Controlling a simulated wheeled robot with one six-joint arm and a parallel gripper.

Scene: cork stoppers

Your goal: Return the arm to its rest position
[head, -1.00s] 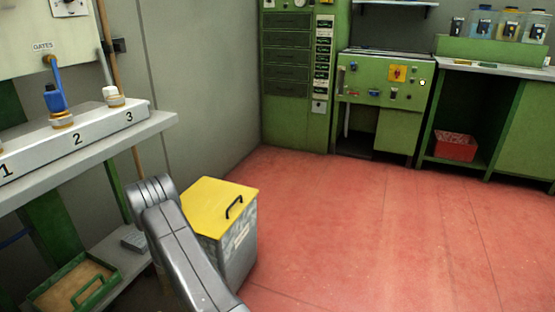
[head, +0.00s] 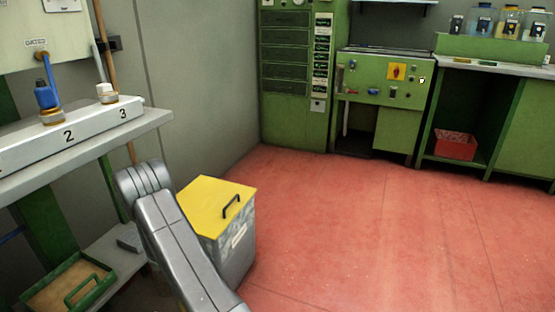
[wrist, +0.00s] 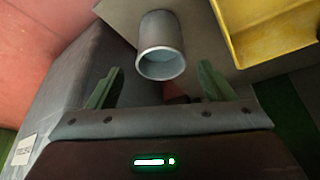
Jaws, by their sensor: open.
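My arm's silver link (head: 185,245) rises from the bottom of the head view, its rounded end left of the yellow-lidded bin. My gripper is hidden in the head view. In the wrist view my gripper (wrist: 158,86) shows two green fingers spread apart. An open-ended grey metal tube (wrist: 162,48) shows beyond and between them in the picture. I cannot tell its distance, and nothing is visibly clasped.
A numbered white rail (head: 90,132) on a shelf at left carries a blue-topped fitting (head: 46,98) and a white-topped fitting (head: 106,93). The yellow-lidded grey bin (head: 232,252) stands beside my arm. A green tray (head: 95,287) lies lower left. The red floor (head: 380,235) is clear at right.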

